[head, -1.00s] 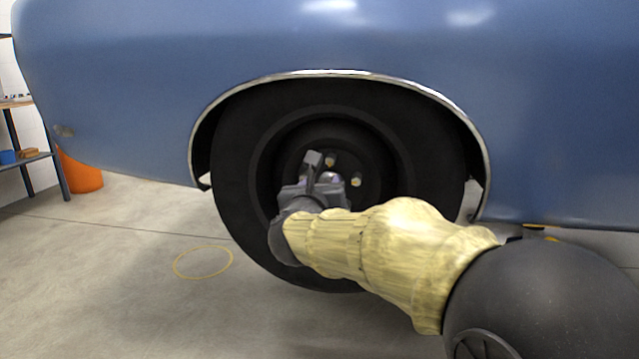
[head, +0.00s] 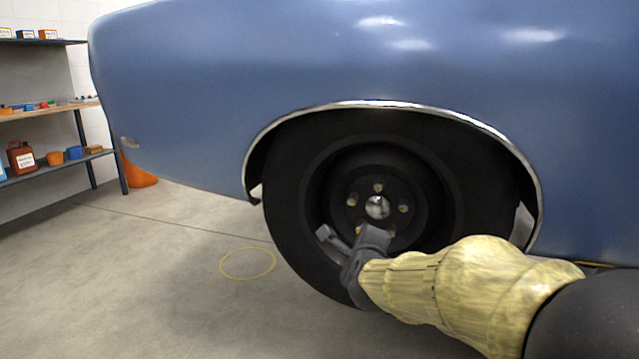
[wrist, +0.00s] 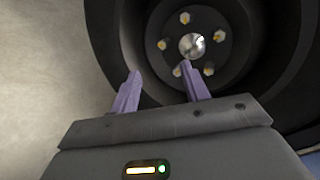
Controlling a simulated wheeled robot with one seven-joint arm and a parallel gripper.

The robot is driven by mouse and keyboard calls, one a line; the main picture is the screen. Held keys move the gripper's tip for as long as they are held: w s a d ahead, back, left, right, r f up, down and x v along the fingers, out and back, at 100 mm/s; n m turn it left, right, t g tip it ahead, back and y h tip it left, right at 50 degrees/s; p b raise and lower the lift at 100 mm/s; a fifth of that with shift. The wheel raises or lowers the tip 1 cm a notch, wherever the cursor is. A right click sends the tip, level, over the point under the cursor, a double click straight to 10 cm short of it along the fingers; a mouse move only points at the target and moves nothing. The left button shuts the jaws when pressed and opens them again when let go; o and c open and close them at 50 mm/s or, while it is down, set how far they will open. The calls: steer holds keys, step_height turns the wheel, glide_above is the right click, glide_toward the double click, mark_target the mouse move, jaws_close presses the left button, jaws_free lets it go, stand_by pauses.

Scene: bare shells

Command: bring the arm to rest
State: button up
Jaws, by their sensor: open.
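My gripper (head: 348,238) is in front of the lower part of the car's wheel (head: 290,215) in the head view. Its two fingers are apart, with nothing between them. In the wrist view my gripper (wrist: 158,82) also shows open, its purple-grey fingers pointing toward the wheel hub (wrist: 192,46). The hub has a shiny centre cap and several brass-coloured studs or nuts around it. In the head view the hub (head: 377,207) shows above and right of the fingers, with its lower edge partly covered by the gripper.
The blue car body (head: 330,60) overhangs the wheel, with a chrome arch trim. A yellow ring (head: 247,263) lies on the concrete floor at left. An orange object (head: 138,172) and a shelf unit (head: 50,160) stand at far left. The floor at left is mostly clear.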

steer(key=s+d+f+n+g+p, duration=0.2)
steer(key=s+f+n+g+p, duration=0.15)
steer(key=s+n, duration=0.45)
steer(key=s+d+f+n+g+p, duration=0.3)
steer(key=s+n+g+p, duration=0.15)
steer(key=s+n, duration=0.3)
steer(key=s+d+f+n+g+p, duration=0.2)
steer(key=s+f+n+g+p, duration=0.15)
steer(key=s+n, duration=0.45)
step_height(320, 180, up, 37)
steer(key=p, duration=3.6)
steer(key=shift+w+a+m+y+p, duration=0.15)
steer(key=shift+w+m+y+p, duration=0.2)
steer(key=shift+w+p, duration=0.1)
steer(key=shift+g, duration=0.25)
steer(key=shift+c, duration=1.1)
